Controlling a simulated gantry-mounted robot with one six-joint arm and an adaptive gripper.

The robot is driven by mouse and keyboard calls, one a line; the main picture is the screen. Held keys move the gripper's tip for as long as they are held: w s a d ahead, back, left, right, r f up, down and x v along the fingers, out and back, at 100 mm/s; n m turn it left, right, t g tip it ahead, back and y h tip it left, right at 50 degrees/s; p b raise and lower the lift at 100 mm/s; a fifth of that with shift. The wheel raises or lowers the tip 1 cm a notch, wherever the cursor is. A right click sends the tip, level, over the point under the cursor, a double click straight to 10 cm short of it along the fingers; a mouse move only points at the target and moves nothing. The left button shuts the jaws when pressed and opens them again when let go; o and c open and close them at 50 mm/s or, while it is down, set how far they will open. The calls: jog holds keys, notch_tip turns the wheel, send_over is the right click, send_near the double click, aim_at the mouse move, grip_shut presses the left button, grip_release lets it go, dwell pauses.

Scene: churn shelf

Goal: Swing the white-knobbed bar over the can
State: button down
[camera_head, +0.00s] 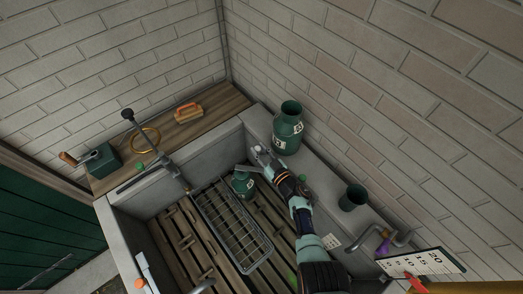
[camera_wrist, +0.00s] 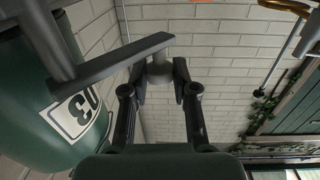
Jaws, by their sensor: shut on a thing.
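My gripper (camera_head: 262,154) is at the near side of the back-right ledge. In the wrist view its fingers (camera_wrist: 160,78) are shut on the knob of the bar, which looks grey there. The dark flat bar (camera_wrist: 115,60) runs left from the knob to an upright post (camera_wrist: 50,40) in front of a green can (camera_wrist: 50,100) with a numbered label. In the head view a small green can (camera_head: 243,185) stands in the trough, left of my gripper, with a thin bar (camera_head: 246,168) close above it. A larger green can (camera_head: 288,127) stands on the ledge behind.
A metal grate (camera_head: 234,228) and wooden slats line the trough. A dark green cup (camera_head: 354,197) stands on the right ledge. A wooden shelf (camera_head: 215,114) at the back left holds an orange brush (camera_head: 188,112), a yellow ring (camera_head: 146,140) and a green box (camera_head: 101,160).

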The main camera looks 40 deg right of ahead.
jog(key=c, duration=1.2)
grip_release()
jog(key=s+a, duration=0.1)
jog(key=s, duration=1.1)
